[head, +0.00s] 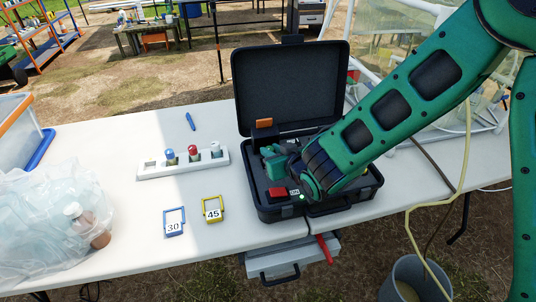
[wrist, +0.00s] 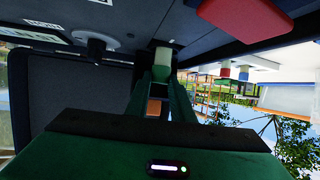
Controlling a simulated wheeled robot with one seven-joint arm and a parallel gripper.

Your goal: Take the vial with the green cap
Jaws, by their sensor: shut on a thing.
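My gripper (head: 272,160) is down at the open black case (head: 316,207) on the white table; the arm hides much of the case's inside. In the wrist view, which is upside down, the fingers (wrist: 162,75) are closed on a small pale-greenish piece (wrist: 163,56), seemingly the green-capped vial, against the dark case insert. Its body is hidden, and the head view does not show it clearly.
A white rack (head: 218,162) left of the case holds vials with blue (head: 169,154), red (head: 192,150) and white (head: 215,147) caps. A red block (head: 277,192) sits at the case's front. Tags 30 (head: 174,222) and 45 (head: 212,209) lie nearby. A bag of bottles (head: 50,210) stands left.

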